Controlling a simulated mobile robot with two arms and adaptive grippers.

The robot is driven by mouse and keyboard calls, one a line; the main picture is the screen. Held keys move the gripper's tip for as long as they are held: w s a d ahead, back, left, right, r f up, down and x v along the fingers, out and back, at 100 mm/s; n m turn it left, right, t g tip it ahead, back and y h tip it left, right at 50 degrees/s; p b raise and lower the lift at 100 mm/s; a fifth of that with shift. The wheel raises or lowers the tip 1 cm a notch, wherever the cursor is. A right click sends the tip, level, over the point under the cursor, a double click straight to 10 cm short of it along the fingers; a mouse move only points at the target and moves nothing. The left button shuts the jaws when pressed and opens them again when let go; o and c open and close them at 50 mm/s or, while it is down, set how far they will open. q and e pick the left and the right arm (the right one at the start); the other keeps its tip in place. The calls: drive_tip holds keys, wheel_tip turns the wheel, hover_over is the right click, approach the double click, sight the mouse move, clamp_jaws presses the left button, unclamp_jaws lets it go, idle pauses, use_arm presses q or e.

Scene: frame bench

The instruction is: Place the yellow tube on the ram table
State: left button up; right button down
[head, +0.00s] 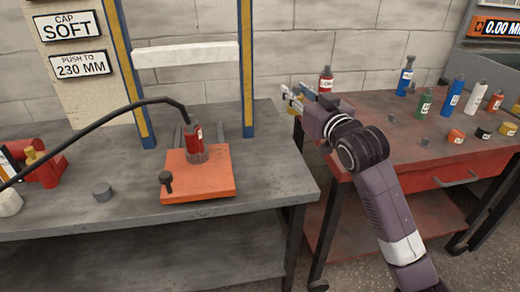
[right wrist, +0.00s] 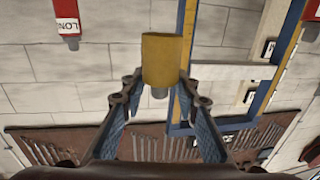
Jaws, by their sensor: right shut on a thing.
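My right gripper (head: 293,97) is shut on the yellow tube (right wrist: 165,58). In the right wrist view the tube stands out beyond the two fingertips, with a small grey stub at its lower end. In the head view only a bit of yellow (head: 296,108) shows at the fingers, held in the air near the gap between the two benches. The orange plate (head: 220,187), which looks like the ram table, lies on the grey bench to the left of the gripper. A red cylinder with a black hose (head: 194,138) stands at its back. My left gripper is not in view.
Blue and yellow frame posts (head: 247,70) and a white crossbar (head: 187,55) rise behind the plate. Several bottles stand on the red bench (head: 385,125).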

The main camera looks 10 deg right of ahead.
wheel_tip(320, 180, down, 19)
drive_tip(key=b, duration=0.4)
drive_tip(key=shift+b, duration=0.35)
drive_tip(key=shift+f, duration=0.2)
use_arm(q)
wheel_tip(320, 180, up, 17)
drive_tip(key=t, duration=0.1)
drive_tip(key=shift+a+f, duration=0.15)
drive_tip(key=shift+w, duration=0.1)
use_arm(e)
drive_tip(key=shift+f, duration=0.1)
drive_tip(key=c, duration=1.5)
unclamp_jaws()
